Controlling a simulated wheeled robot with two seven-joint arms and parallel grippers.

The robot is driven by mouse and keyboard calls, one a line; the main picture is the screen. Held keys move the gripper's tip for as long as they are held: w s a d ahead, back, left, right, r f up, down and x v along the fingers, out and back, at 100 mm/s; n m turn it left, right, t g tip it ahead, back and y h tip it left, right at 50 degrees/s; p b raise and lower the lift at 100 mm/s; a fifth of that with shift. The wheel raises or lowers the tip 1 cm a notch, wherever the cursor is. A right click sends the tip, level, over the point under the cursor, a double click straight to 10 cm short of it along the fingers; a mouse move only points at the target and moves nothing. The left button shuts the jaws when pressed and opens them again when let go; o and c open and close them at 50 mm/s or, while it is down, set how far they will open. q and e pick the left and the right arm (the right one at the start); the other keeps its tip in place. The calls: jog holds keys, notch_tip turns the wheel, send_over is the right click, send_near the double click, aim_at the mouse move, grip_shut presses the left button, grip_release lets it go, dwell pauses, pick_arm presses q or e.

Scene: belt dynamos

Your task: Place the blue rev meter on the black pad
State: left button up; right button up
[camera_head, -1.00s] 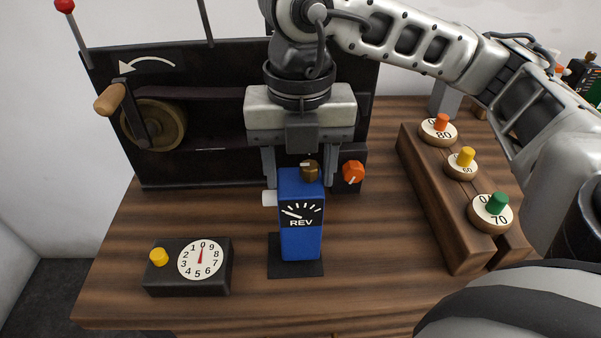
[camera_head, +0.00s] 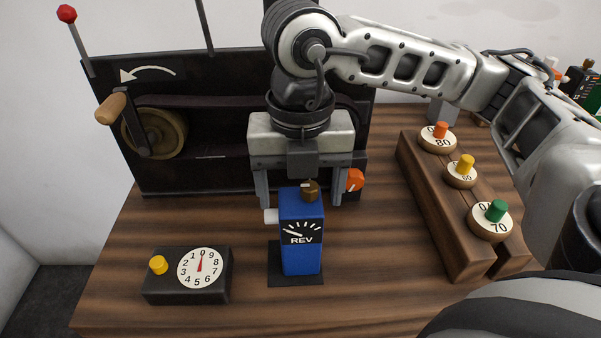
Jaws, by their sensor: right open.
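The blue rev meter (camera_head: 301,256) stands upright on the black pad (camera_head: 277,277) near the front middle of the table. It has a REV dial on its front, a brown knob on top and a white stub on its left side. The pad's edges show around its base. My right gripper (camera_head: 303,200) points down just behind and above the meter. Its fingers are open, one on each side of the meter's top, and they look clear of it. My left gripper is not in view.
A black box with a white dial (camera_head: 200,268) and yellow knob sits left of the pad. A wooden rack (camera_head: 440,220) with several knobbed dials stands at the right. The dark belt machine (camera_head: 220,165) with a wooden crank and an orange knob (camera_head: 355,180) stands behind.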

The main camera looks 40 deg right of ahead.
notch_tip(320, 180, up, 12)
jog(key=shift+r+p, duration=0.2)
jog(key=shift+p, duration=0.2)
dwell(0.5)
